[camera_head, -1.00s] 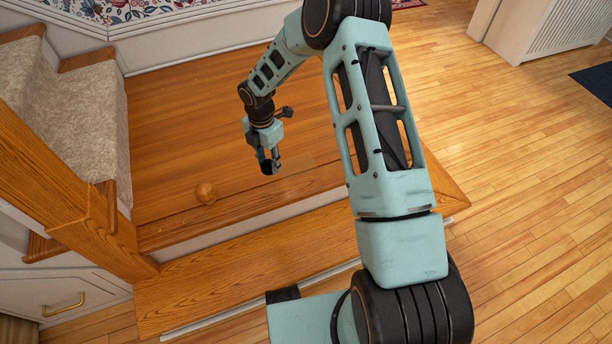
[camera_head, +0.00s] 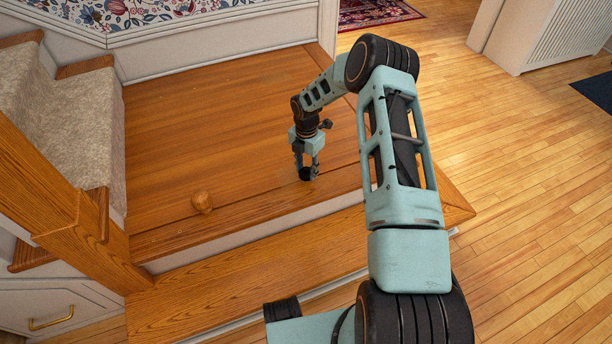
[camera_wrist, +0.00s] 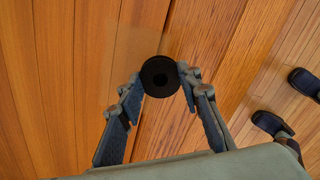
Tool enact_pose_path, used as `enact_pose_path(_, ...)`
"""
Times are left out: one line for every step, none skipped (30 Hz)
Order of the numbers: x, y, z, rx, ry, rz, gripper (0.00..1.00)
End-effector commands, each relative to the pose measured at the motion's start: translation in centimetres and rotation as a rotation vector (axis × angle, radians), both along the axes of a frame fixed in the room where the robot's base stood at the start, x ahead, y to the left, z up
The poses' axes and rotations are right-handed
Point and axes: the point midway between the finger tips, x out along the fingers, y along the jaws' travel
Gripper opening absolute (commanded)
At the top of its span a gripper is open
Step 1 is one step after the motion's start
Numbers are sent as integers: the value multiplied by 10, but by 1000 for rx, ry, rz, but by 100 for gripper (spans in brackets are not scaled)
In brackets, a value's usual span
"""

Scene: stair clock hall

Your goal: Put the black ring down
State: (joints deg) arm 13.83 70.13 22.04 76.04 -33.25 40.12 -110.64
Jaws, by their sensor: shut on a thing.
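The black ring (camera_wrist: 147,77) is a thick dark disc with a small hole, held between the two fingertips in the wrist view. In the head view the ring (camera_head: 306,174) is a small dark shape at the tips of my gripper (camera_head: 306,172). My gripper (camera_wrist: 158,82) is shut on it, one finger on each side. The gripper points down over the front part of the wooden landing (camera_head: 220,120). I cannot tell whether the ring touches the wood.
A wooden step (camera_head: 240,285) lies lower in front. Carpeted stairs (camera_head: 75,120) and a wooden post (camera_head: 60,190) stand at left. The landing behind the gripper is clear.

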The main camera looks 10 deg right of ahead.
Motion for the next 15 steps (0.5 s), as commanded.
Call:
enact_pose_path(-1,2,-14,1,3,1,7)
enact_pose_path(-1,2,-19,1,2,1,7)
enact_pose_path(-1,2,-25,2,1,1,7)
enact_pose_path(-1,2,-27,2,1,1,7)
enact_pose_path(-1,2,-29,2,1,1,7)
enact_pose_path(-1,2,-29,1,1,1,7)
enact_pose_path(-1,2,-28,1,1,1,7)
enact_pose_path(-1,2,-28,1,0,1,7)
enact_pose_path(-1,2,-27,1,1,1,7)
enact_pose_path(-1,2,-27,1,1,1,7)
enact_pose_path(-1,2,-27,1,1,1,7)
enact_pose_path(-1,2,-27,1,1,0,7)
enact_pose_path(-1,2,-28,1,1,0,7)
enact_pose_path(-1,2,-29,1,1,0,7)
enact_pose_path(-1,2,-31,1,1,0,7)
